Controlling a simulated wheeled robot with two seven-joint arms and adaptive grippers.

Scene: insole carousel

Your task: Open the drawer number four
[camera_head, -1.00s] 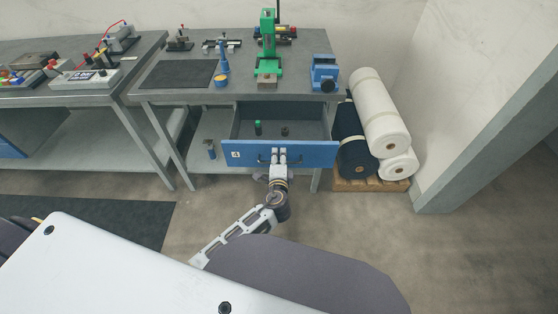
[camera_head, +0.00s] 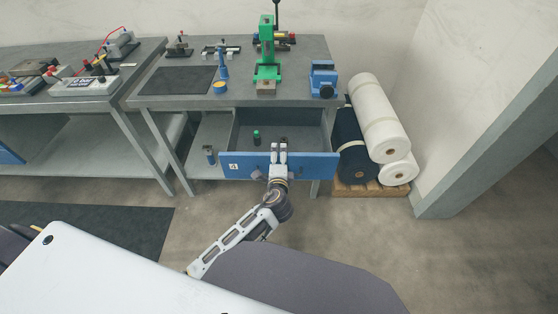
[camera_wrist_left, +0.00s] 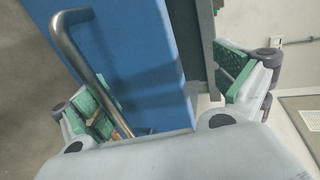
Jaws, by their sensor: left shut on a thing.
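Drawer number four (camera_head: 320,165) has a blue front with a "4" label and stands pulled out under the right bench. My left gripper (camera_head: 279,150) is at the middle of its front, with the fingertips showing above the top edge. In the left wrist view the blue front (camera_wrist_left: 150,60) lies between the fingers of my left gripper (camera_wrist_left: 165,90), which is shut on the drawer. The bar handle (camera_wrist_left: 72,50) runs beside the left finger; exact contact is partly hidden. My right gripper is not in view.
The right bench (camera_head: 200,100) carries a green press (camera_head: 267,50) and a blue vise (camera_head: 324,78). Fabric rolls (camera_head: 380,115) on a pallet stand close right. Floor before the drawer is clear.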

